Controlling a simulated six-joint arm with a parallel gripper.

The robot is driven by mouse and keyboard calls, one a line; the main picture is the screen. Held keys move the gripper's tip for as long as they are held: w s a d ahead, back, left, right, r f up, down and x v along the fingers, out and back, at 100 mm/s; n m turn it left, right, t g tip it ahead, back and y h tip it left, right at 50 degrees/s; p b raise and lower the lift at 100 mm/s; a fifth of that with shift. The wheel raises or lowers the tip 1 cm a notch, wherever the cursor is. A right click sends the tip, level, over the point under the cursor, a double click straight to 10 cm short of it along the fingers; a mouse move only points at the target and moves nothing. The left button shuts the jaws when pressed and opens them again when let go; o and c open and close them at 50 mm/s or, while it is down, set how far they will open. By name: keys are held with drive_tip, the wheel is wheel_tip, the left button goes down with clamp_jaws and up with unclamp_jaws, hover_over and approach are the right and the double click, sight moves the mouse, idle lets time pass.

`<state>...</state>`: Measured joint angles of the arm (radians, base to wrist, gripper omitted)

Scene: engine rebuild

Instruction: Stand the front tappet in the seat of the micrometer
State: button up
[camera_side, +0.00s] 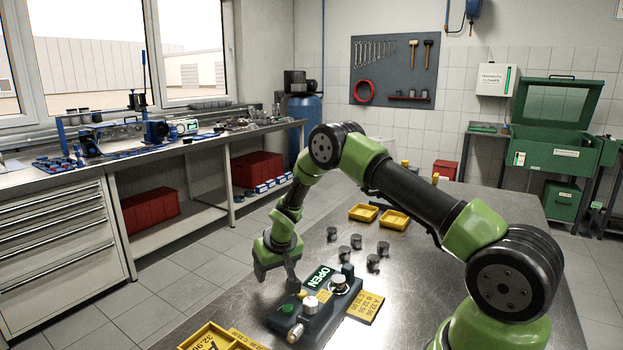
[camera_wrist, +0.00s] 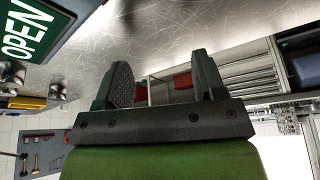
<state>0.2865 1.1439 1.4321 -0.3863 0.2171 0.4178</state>
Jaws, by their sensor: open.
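The micrometer (camera_side: 322,312) stands on the metal bench in the side view, with a lit OPEN display, a green button and a silver thimble. A silver-topped cylinder (camera_side: 338,284), looking like a tappet, stands upright on its far right part; I cannot tell how deep it sits. Several grey tappets stand loose behind it, the nearest one (camera_side: 373,262) to the right. My gripper (camera_side: 277,281) is open, above and left of the micrometer. In the wrist view the space between its fingers (camera_wrist: 164,82) is empty, and the OPEN display (camera_wrist: 25,35) shows at upper left.
Two yellow trays (camera_side: 394,219) lie at the far side of the bench. Another yellow tray (camera_side: 207,338) is at the front left. A yellow card (camera_side: 366,307) with figures lies right of the micrometer.

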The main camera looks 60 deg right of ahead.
drive_tip(key=shift+f, duration=0.85)
drive_tip(key=a+v, duration=0.2)
drive_tip(key=v, duration=1.9)
drive_tip(key=s+a+r+t+y, duration=0.1)
drive_tip(key=s+a+r+t, duration=0.1)
drive_tip(key=s+a+r, duration=0.4)
drive_tip(key=shift+s+r, duration=1.7)
drive_tip(key=shift+s, duration=0.15)
